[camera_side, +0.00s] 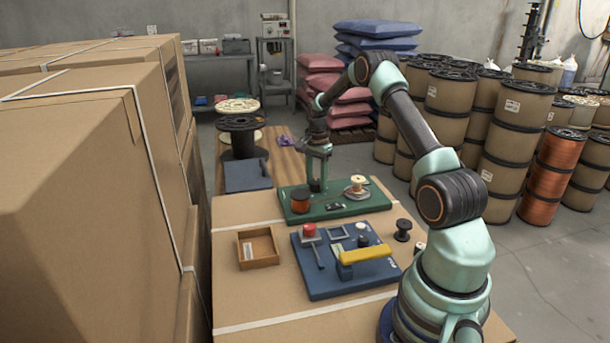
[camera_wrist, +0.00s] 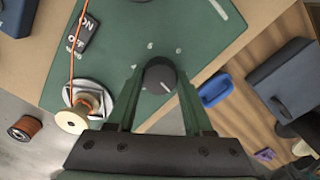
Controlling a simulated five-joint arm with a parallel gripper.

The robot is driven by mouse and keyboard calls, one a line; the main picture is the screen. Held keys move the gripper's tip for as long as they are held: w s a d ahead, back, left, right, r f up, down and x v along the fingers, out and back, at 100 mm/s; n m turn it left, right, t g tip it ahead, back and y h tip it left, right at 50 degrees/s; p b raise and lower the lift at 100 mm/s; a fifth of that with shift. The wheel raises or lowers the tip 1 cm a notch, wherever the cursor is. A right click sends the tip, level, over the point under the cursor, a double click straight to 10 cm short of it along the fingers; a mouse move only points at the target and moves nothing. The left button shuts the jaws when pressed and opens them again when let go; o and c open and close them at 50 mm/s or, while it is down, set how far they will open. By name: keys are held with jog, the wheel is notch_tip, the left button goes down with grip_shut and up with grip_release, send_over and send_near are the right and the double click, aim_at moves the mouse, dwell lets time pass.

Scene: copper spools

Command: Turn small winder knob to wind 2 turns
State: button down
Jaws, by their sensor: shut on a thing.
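The small winder knob (camera_wrist: 160,73) is a dark round dial on the green board (camera_wrist: 115,60), with white marks around it. Its white pointer line points to the lower right in the wrist view. My gripper (camera_wrist: 159,88) is shut on the knob, one finger at each side. In the side view my gripper (camera_side: 316,184) reaches down to the far edge of the green board (camera_side: 372,203) and hides the knob. A pale small spool (camera_wrist: 75,117) sits on the winder, with orange wire running to it. The copper supply spool (camera_side: 300,201) stands at the board's left.
An ON/OFF switch (camera_wrist: 82,34) is on the green board. The blue board (camera_side: 320,285) with a yellow bar (camera_side: 364,254) lies in front, beside a wooden tray (camera_side: 245,257). A blue handle (camera_wrist: 215,88) lies beyond the board's edge. Tall cartons (camera_side: 90,180) stand on the left.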

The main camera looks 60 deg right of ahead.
aim_at(316, 181)
jog(key=m, duration=0.4)
jog(key=shift+r+m, duration=0.1)
jog(key=shift+m, duration=0.2)
dwell(0.3)
jog(key=shift+c, duration=1.4)
grip_release()
notch_tip(316, 181, up, 12)
